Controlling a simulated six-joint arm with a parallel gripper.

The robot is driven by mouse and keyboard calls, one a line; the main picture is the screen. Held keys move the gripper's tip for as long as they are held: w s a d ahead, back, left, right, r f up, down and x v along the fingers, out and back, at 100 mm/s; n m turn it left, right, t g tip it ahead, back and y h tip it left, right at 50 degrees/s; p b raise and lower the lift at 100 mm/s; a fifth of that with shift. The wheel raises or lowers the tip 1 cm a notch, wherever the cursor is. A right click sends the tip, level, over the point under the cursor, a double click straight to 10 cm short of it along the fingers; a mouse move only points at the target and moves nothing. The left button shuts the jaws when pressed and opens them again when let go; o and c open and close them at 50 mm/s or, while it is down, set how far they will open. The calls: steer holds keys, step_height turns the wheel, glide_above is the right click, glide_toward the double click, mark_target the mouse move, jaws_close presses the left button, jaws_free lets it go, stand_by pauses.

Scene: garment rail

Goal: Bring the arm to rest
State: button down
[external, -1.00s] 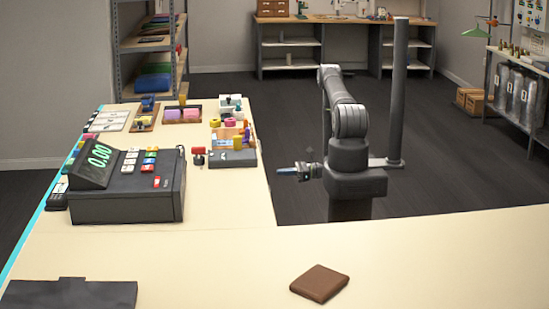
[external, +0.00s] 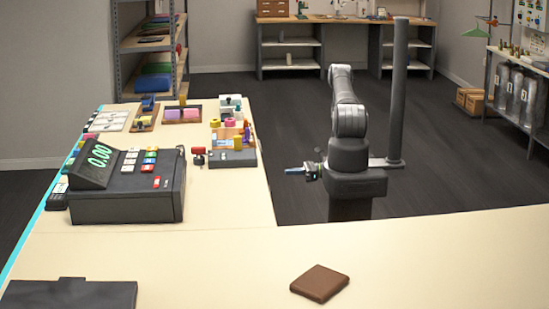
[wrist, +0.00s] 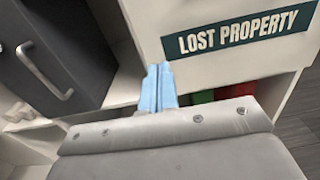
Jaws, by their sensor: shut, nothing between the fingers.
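My gripper (external: 297,171) shows in the external view as a small blue-tipped end pointing left, just beyond the inner edge of the counter and clear of it. In the wrist view its two pale blue fingers (wrist: 158,88) are together with nothing between them. My arm is folded upright on its base beside a dark post. A grey surface with rivets fills the bottom of the wrist view.
A cash register (external: 125,182) stands on the counter (external: 220,262), and a brown square pad (external: 319,283) lies at the front. In the wrist view a white "LOST PROPERTY" box (wrist: 225,35) and a dark cabinet with a handle (wrist: 55,65) are near the fingers. Open floor lies behind.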

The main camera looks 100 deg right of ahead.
steer(key=w, duration=1.3)
steer(key=shift+w, duration=0.2)
steer(key=s, duration=1.3)
steer(key=shift+s, duration=0.2)
stand_by(0.4)
steer(key=w, duration=1.3)
steer(key=shift+w, duration=0.2)
stand_by(2.3)
stand_by(0.8)
